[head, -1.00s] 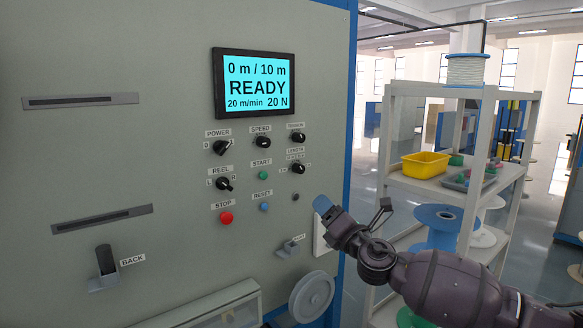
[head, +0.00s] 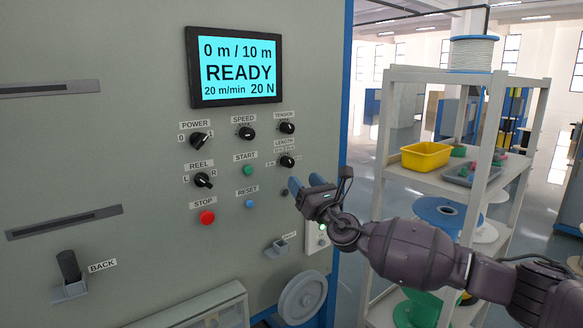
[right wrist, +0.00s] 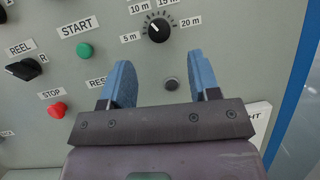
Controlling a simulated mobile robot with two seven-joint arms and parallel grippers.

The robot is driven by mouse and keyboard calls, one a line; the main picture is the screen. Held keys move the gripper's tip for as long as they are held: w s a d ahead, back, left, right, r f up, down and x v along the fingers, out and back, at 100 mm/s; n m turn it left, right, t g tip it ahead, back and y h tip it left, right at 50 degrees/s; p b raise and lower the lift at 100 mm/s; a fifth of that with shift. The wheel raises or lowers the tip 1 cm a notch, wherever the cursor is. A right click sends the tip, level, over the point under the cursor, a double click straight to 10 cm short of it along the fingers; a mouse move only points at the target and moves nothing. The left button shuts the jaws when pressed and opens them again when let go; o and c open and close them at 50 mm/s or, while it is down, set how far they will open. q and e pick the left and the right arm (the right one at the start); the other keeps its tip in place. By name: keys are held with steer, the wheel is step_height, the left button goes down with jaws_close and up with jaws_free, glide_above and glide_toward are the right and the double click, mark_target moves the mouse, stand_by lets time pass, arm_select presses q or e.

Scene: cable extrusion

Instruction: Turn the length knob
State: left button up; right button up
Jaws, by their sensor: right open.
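The length knob (head: 287,161) is a small black round knob with a white pointer on the grey panel, under the "LENGTH" label. In the right wrist view the knob (right wrist: 158,29) sits at the top centre, with marks from 5 m to 20 m around it; its pointer is toward the upper left. My right gripper (head: 304,183) is just below the knob in the head view. Its two blue fingers (right wrist: 158,75) are open and empty, and apart from the knob. My left gripper is not in view.
The screen (head: 236,66) reads READY, 0 m / 10 m. Close by are the tension knob (head: 287,128), green start button (head: 247,171), blue reset button (head: 250,204) and red stop button (head: 207,217). A white shelf (head: 440,76) with a yellow bin (head: 426,156) stands right.

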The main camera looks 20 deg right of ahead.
mark_target(291, 165)
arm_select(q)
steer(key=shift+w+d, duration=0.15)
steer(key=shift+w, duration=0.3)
arm_select(e)
steer(key=x, duration=0.6)
steer(key=shift+w+a+r, duration=0.1)
steer(key=shift+w+r, duration=0.05)
steer(key=shift+w, duration=0.15)
steer(key=c, duration=0.9)
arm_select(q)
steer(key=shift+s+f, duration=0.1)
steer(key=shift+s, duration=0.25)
